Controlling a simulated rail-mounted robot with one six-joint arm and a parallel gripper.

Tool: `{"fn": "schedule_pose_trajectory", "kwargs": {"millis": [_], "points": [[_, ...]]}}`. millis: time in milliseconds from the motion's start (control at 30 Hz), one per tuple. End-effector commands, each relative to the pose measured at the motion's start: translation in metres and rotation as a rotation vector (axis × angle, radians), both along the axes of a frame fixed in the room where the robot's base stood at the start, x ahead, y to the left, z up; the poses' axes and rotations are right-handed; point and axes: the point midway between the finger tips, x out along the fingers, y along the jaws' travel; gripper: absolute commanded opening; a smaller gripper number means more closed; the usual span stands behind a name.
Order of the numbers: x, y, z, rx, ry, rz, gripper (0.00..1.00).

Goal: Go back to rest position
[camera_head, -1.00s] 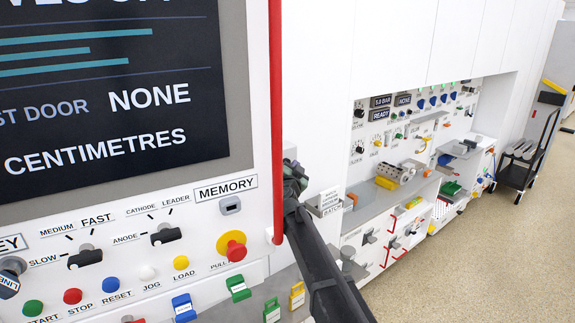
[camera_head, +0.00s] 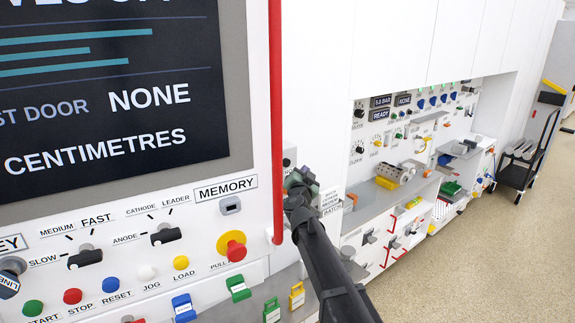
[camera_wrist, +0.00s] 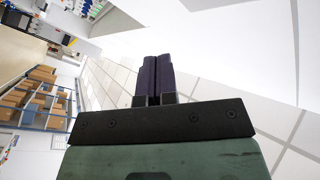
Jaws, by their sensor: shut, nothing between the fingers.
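My gripper (camera_wrist: 155,77) shows in the wrist view with its two dark fingers closed together and nothing between them. Behind the fingers are a white ceiling and a white panel. In the head view my dark arm rises from the lower right, and its end is beside the red vertical bar, in front of the white wall. The fingers cannot be made out clearly in the head view.
A red vertical bar (camera_head: 276,120) stands just left of my arm. A control panel with a large screen (camera_head: 110,90) fills the left. A recessed workbench (camera_head: 376,200) with knobs and parts is at the right, and a black cart (camera_head: 522,165) stands beyond it. The floor (camera_head: 480,265) at the right is clear. The wrist view shows shelves with boxes (camera_wrist: 40,74).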

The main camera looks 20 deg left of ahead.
Motion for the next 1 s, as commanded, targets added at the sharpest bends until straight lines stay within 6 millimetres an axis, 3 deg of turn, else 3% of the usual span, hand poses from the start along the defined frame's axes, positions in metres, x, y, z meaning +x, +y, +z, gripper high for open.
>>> {"fn": "schedule_pose_trajectory", "kwargs": {"millis": [367,467,567,667,800,867,1000], "points": [[0.0,0.0,0.0,0.0,0.0,0.0,0.0],[-0.003,-0.012,-0.005,-0.024,0.002,0.032,0.0],[-0.017,-0.05,-0.026,-0.12,0.033,0.155,0.0],[-0.052,-0.114,-0.076,-0.298,0.172,0.326,0.0],[-0.114,-0.208,-0.154,-0.515,0.496,0.459,0.0],[-0.145,-0.249,-0.183,-0.581,0.654,0.476,0.0],[-0.228,-0.344,-0.237,-0.688,1.041,0.451,0.0]]}}
